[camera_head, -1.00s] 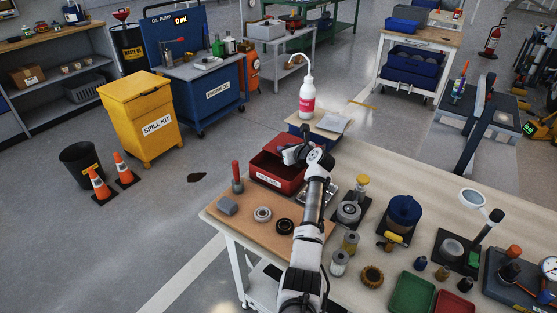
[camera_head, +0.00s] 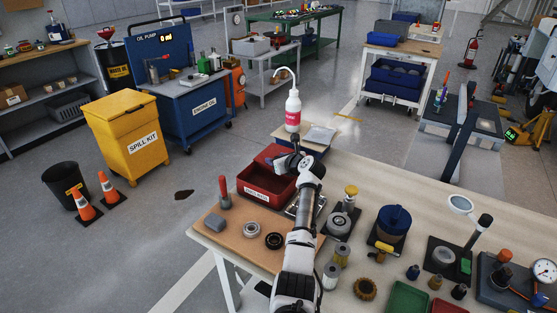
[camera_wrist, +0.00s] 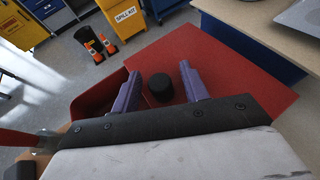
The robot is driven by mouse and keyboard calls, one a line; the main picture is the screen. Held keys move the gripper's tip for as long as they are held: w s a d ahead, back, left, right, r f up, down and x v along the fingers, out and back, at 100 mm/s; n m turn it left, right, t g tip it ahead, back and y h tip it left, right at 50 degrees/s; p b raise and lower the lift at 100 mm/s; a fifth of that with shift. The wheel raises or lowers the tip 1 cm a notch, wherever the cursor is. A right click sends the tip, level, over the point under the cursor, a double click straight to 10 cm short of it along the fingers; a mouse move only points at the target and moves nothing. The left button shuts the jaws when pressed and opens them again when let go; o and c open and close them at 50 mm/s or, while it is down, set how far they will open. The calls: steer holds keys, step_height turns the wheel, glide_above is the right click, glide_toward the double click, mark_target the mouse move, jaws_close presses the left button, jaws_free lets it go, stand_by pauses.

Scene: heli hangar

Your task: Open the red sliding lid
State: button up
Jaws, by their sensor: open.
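The red box (camera_head: 262,192) stands at the back left of the workbench, with its label facing front. Its dark inside shows in front, and the red lid (camera_head: 268,152) lies toward the back, so the box stands largely open. In the wrist view the flat red lid (camera_wrist: 240,75) reaches right, past the box wall (camera_wrist: 88,98). A round black knob (camera_wrist: 160,88) sits on the lid. My gripper (camera_wrist: 160,70) is open, its purple fingers on either side of the knob with gaps visible. In the head view my gripper (camera_head: 287,162) is over the lid, its fingers partly hidden.
A white bottle (camera_head: 293,112) stands behind the box. Jars and a blue-topped canister (camera_head: 394,220) crowd the right side.

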steer(key=b+v, duration=0.1)
steer(key=v, duration=1.2)
steer(key=shift+s+d+r, duration=0.15)
steer(key=shift+s+r, duration=0.05)
steer(key=shift+s, duration=0.1)
